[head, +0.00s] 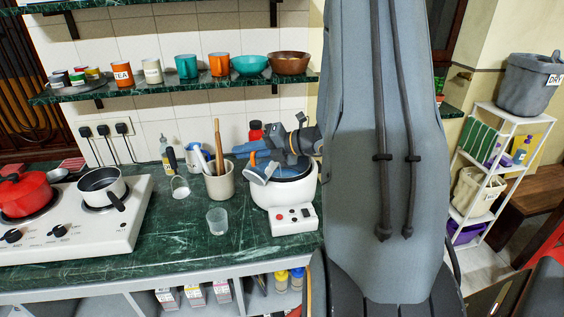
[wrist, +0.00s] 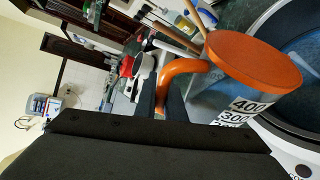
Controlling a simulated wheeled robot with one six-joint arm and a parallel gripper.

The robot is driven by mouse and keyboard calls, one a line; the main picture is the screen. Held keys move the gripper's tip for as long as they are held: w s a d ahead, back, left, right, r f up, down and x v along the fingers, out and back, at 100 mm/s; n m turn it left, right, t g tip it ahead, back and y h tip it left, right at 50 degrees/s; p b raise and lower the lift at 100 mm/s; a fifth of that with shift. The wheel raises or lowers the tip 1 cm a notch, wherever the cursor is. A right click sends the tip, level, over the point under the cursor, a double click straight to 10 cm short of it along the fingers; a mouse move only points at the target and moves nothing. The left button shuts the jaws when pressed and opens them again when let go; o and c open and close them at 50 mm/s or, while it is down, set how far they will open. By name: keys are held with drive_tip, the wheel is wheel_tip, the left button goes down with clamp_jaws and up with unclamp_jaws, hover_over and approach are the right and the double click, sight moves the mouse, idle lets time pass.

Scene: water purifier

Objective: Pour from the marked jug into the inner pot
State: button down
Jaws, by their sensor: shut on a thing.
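The marked jug (wrist: 232,104) has an orange handle, an orange round end and large "400" and "300" marks in the wrist view. In the head view the jug (head: 258,173) is a small tilted blue-grey body over the left rim of the inner pot. My gripper (head: 265,155) is shut on the jug's handle; it also shows in the wrist view (wrist: 172,101). The dark inner pot (head: 291,170) sits in a white cooker (head: 285,198); its rim also shows in the wrist view (wrist: 300,62).
A utensil crock (head: 220,186), a clear cup (head: 217,222) and a small metal cup (head: 180,187) stand left of the cooker. A stove (head: 70,225) with a red pot (head: 22,195) is farther left.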

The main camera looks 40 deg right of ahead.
drive_tip(key=shift+s+a+f+n+h+b, duration=0.15)
drive_tip(key=shift+a+f+n+h+b, duration=0.45)
drive_tip(key=shift+n+b, duration=0.3)
drive_tip(key=shift+s+a+r+n+h+b, duration=0.2)
drive_tip(key=shift+a+r+n+h+b, duration=0.15)
drive_tip(key=shift+r+n+b, duration=0.2)
drive_tip(key=shift+f, duration=0.1)
drive_tip(key=a+f+n+h+b, duration=0.1)
drive_tip(key=b, duration=0.1)
drive_tip(key=s+a+f+n+t+h+b, duration=0.1)
drive_tip(key=a+f+n+b, duration=0.1)
drive_tip(key=shift+a+h, duration=0.1)
drive_tip(key=shift+h, duration=0.15)
drive_tip(key=p, duration=0.4)
drive_tip(key=shift+s+a+f+n, duration=0.1)
drive_tip(key=shift+s+f+n, duration=0.15)
drive_tip(key=shift+n, duration=0.1)
